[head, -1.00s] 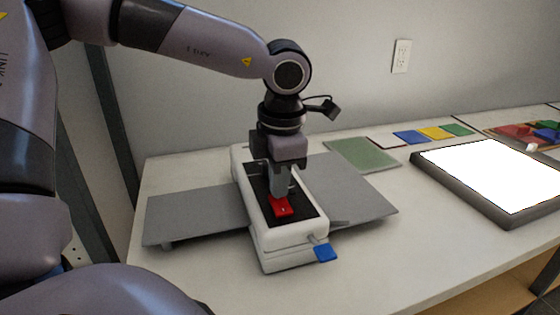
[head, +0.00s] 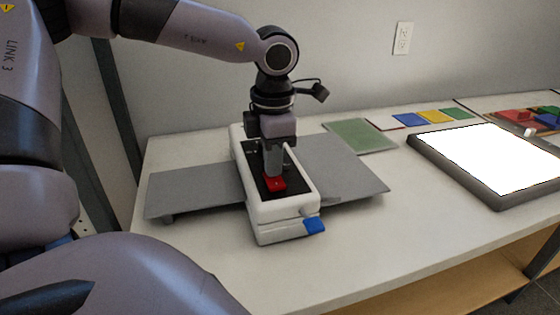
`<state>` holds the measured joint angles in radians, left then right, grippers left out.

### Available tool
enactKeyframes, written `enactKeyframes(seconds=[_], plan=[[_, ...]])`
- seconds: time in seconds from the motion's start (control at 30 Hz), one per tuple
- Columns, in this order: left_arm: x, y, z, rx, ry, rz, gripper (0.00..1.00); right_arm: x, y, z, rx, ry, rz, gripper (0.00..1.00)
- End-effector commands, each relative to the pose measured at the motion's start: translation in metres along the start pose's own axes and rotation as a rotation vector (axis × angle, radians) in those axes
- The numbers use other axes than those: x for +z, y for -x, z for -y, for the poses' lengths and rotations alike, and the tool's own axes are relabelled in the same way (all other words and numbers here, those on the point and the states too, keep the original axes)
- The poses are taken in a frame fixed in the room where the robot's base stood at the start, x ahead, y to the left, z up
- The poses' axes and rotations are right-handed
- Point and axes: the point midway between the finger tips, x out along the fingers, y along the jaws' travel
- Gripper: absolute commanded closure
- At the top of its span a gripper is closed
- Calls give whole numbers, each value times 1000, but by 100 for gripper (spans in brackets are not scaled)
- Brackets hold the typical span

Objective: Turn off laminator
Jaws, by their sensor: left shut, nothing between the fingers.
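The laminator (head: 284,212) is a white box with a dark top panel, standing on the white table. A red switch (head: 279,188) sits on the dark panel. A blue lever (head: 314,225) sticks out at the near right corner. My left gripper (head: 273,175) points straight down over the panel, shut and empty. Its fingertips are at the red switch and hide its far part; they look to touch it, but I cannot be sure. I cannot tell which way the switch is set. My right gripper is not in view.
Grey trays (head: 190,188) extend from both sides of the laminator. A green mat (head: 360,135) lies behind it. A lit white light panel (head: 488,157) is at right, with several coloured pieces behind it. The table front right of the laminator is clear.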

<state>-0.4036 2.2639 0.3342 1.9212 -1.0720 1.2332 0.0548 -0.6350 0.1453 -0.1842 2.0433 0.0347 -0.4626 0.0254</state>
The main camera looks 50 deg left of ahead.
Motion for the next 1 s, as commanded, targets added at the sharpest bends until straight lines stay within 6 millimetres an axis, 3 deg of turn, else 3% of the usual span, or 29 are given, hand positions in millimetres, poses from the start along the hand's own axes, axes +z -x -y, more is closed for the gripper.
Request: enactKeyframes(seconds=[1.0], plan=[[-1, 4, 15, -4, 0, -2, 100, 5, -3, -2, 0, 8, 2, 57]])
